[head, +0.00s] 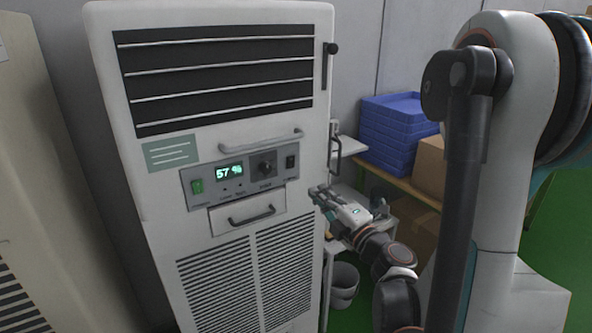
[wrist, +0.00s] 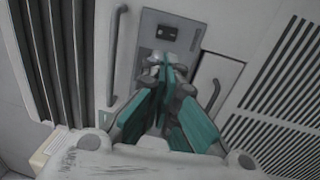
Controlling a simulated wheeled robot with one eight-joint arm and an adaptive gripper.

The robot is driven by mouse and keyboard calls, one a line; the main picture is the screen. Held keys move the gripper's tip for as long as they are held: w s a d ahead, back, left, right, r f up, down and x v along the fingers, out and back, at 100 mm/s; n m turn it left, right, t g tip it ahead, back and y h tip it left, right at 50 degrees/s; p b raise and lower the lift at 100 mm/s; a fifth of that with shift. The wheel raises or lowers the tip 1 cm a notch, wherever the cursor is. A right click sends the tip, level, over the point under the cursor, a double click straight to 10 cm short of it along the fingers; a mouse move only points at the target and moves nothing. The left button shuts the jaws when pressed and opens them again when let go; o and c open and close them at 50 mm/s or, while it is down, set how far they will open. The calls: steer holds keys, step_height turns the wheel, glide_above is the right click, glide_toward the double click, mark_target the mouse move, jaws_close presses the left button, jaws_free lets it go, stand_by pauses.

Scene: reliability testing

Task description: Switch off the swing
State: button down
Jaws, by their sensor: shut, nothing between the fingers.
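A tall white machine (head: 150,250) with a control panel (head: 210,184) stands in front of me. The panel carries a lit green switch (head: 197,187), a display (head: 229,172) reading 57 %, a dark knob (head: 265,165) and a small black switch (head: 290,162) at the right end. The labels are too small to read, so I cannot tell which control is the swing. My gripper (head: 317,192) is shut and empty, apart from the machine's right front edge, lower than the black switch. In the wrist view, my closed fingers (wrist: 165,72) point toward the panel (wrist: 172,31) and hide part of it.
A drawer (head: 222,220) with a handle lies below the panel, and a long handle (head: 260,139) above it. Blue trays (head: 395,130) and a cardboard box (head: 430,165) sit on a shelf at right. A grey bucket (head: 344,283) stands below my gripper.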

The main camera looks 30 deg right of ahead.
mark_target(288, 160)
steer(key=w, duration=0.4)
steer(key=w+r, duration=0.1)
steer(key=w, duration=0.7)
steer(key=shift+w+a+r+b, duration=0.25)
steer(key=shift+w+b, duration=0.05)
steer(key=shift+w, duration=0.05)
steer(key=shift+w+r, duration=0.15)
steer(key=shift+w, duration=0.5)
steer(key=shift+w+r, duration=0.2)
steer(key=shift+w, duration=0.15)
steer(key=shift+s, duration=0.15)
